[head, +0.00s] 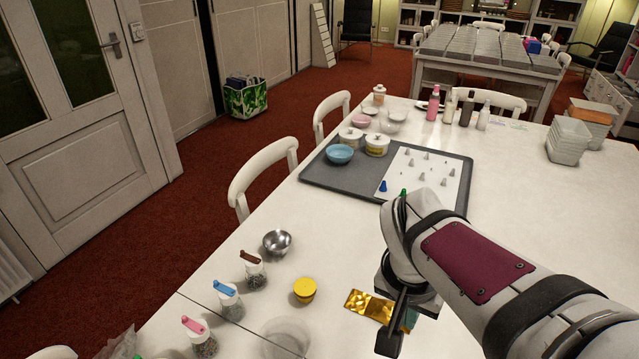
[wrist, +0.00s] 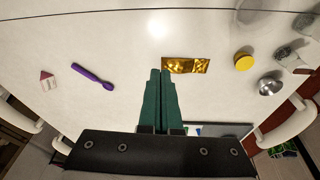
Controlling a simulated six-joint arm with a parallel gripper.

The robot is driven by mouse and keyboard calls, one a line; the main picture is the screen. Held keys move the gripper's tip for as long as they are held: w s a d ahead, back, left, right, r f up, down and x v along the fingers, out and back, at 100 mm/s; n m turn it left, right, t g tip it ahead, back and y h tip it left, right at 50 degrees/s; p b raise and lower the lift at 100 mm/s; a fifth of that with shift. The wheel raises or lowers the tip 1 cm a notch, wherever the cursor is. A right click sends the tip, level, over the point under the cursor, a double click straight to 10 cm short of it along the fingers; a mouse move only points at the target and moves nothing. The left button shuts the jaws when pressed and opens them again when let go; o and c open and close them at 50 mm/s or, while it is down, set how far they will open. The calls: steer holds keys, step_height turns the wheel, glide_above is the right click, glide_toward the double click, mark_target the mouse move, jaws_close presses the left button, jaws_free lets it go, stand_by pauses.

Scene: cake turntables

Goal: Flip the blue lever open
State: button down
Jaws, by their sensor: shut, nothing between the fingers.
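The blue lever (head: 224,288) lies over the top of a small clear jar (head: 231,308) at the lower left of the head view. It looks slightly tilted, much like the levers beside it; I cannot tell its exact state. In the wrist view, jars show at the upper right edge, but I cannot make out the blue lever there. My gripper (wrist: 160,74) has green fingers, shut and empty, above the table near the gold foil packet (wrist: 186,65). In the head view my gripper (head: 409,319) is partly hidden by my wrist, well right of the blue lever.
A jar with a brown lever (head: 250,257) and one with a pink lever (head: 194,325) flank the blue one. A grey tray (head: 325,184) lies farther back. A purple spoon (wrist: 92,75) lies left in the wrist view.

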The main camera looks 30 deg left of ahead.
steer(key=w+a+f+n+t, duration=0.1)
steer(key=w+a, duration=0.2)
steer(key=a, duration=0.5)
steer(key=w+a+f+n+t, duration=0.1)
steer(key=w+a+n, duration=0.1)
steer(key=a, duration=0.5)
steer(key=n+t+y, duration=0.2)
steer(key=n+y, duration=0.2)
glide_above(216, 281)
steer(key=s, duration=0.2)
steer(key=f, duration=0.5)
steer(key=shift+d, duration=0.35)
steer(key=x, duration=1)
steer(key=s, duration=0.1)
steer(key=s+d, duration=0.1)
steer(key=s, duration=0.1)
steer(key=shift+s+d+r, duration=0.1)
steer(key=shift+s+d, duration=0.05)
steer(key=shift+d, duration=0.2)
steer(key=shift+y, duration=0.3)
